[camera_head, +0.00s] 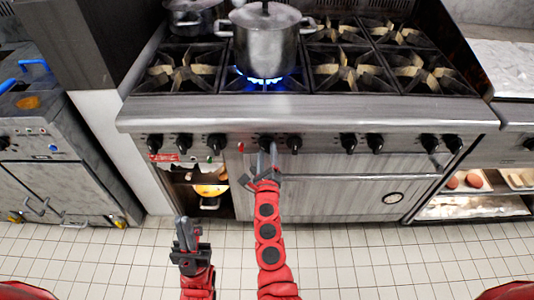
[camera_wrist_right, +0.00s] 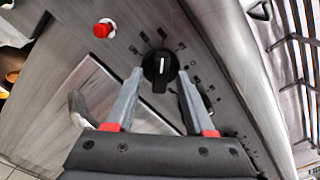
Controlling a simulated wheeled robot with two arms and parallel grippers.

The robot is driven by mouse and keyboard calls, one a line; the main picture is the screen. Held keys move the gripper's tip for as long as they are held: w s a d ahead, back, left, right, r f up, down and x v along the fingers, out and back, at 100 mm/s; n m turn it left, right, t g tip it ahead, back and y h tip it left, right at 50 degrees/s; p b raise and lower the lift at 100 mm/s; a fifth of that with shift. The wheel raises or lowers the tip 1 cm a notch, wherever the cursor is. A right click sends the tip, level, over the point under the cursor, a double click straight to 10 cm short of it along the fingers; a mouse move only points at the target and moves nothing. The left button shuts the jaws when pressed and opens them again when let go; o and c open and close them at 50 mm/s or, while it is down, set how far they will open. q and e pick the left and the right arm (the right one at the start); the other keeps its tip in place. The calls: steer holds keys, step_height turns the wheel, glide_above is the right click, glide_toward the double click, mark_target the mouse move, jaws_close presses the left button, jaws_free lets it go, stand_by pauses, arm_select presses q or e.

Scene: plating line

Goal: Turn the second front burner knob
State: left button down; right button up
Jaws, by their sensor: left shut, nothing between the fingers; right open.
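A row of black burner knobs runs along the stove's front panel. One black knob (camera_head: 267,140) sits just right of the red button. In the right wrist view this knob (camera_wrist_right: 160,66) shows a white mark and lies between the tips of my right gripper (camera_wrist_right: 160,78). The fingers are open, one on each side of it; contact cannot be told. My right gripper (camera_head: 267,157) reaches up to the panel in the head view. Another knob (camera_head: 294,144) is close on its right, partly hidden by a finger in the wrist view. My left gripper (camera_head: 183,225) is shut and empty, low in front of the stove.
A red button (camera_head: 241,147) is left of the knob; it shows in the wrist view (camera_wrist_right: 103,29). A steel pot (camera_head: 265,45) stands over a lit blue flame. An open compartment (camera_head: 210,185) is at lower left. The tiled floor (camera_head: 345,255) is clear.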

jaws_close()
stand_by(0.4)
steer(key=n, duration=0.4)
steer(key=shift+r+p, duration=0.15)
steer(key=shift+p, duration=0.25)
steer(key=n, duration=0.2)
steer(key=shift+n+p, duration=0.4)
steer(key=n+p, duration=0.2)
steer(key=n, duration=0.3)
steer(key=shift+r, duration=0.1)
steer(key=shift+n+p, duration=0.6)
steer(key=shift+n, duration=0.4)
jaws_free()
